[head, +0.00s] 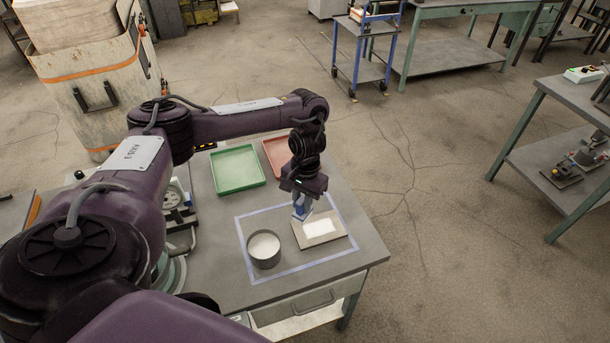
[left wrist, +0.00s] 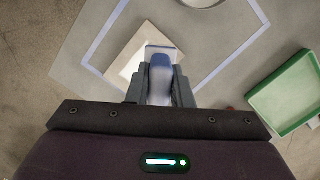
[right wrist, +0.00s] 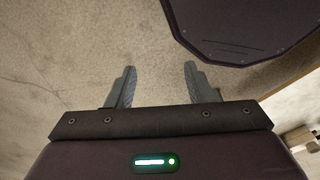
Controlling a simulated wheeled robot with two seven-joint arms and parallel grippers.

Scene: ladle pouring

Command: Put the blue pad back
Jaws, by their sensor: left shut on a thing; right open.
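My left gripper (head: 301,200) is shut on the blue pad (head: 302,213), gripping its blue-grey grip part. In the left wrist view the pad (left wrist: 160,72) sits between the two fingers, over the edge of a beige plate. The beige plate (head: 334,238) with a bright white patch lies inside a blue outline on the table. I cannot tell whether the pad touches the plate. A dark round pot (head: 264,262) with white contents stands left of the plate, inside the outline. My right gripper (right wrist: 160,75) is open and empty, away from the table.
A green tray (head: 238,187) and a red tray (head: 270,143) lie at the back of the grey table (head: 215,240). A dial scale (head: 172,198) stands at its left, partly behind my arm. Other benches stand farther off.

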